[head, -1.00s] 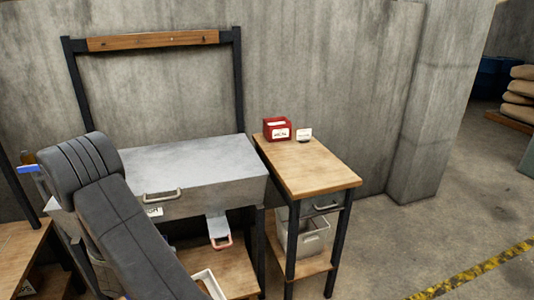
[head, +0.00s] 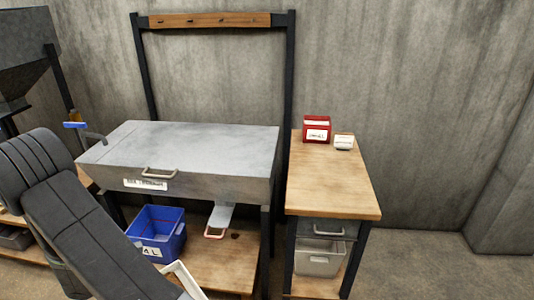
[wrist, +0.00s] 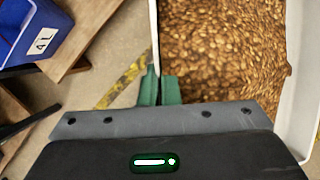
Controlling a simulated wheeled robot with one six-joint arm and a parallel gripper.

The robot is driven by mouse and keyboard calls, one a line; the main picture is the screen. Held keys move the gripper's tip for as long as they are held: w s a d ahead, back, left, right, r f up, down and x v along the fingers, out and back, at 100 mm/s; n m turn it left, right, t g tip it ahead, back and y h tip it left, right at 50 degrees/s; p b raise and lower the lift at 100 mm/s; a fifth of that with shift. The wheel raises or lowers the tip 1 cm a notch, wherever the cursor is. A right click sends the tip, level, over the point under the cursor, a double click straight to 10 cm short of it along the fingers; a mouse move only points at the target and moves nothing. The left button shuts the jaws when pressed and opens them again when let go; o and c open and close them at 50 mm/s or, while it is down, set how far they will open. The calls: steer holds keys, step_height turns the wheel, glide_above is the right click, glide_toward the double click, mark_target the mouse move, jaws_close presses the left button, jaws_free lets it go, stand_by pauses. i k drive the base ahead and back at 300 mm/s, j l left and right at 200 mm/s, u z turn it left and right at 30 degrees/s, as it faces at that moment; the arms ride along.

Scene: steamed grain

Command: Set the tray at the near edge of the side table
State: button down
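The white tray (wrist: 303,110) is full of brown grain in the wrist view. Its corner also shows at the bottom of the head view (head: 181,276), in front of the lower shelf. My gripper (wrist: 160,88) has green fingers closed on the tray's wall, one on each side of it. The gripper is out of sight in the head view. The side table (head: 330,190) has a wooden top and dark legs and stands right of the steel steamer box. Its near edge and the front of its top are bare.
A red box (head: 317,129) and a small white item (head: 344,142) stand at the side table's back. The steel box (head: 190,155) has a front handle. A blue bin (head: 158,232) sits on the lower shelf.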

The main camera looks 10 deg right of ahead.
mark_target(329, 188)
steer(key=l+u, duration=0.1)
steer(key=l, duration=0.35)
steer(key=k+l, duration=0.1)
steer(key=l, duration=0.4)
steer(key=l+u, duration=0.15)
steer(key=l, duration=0.3)
steer(key=k+l, duration=0.15)
steer(key=l, duration=0.75)
steer(key=k+l, duration=0.15)
steer(key=l, duration=0.7)
steer(key=k+l+u, duration=0.1)
steer(key=l, duration=0.35)
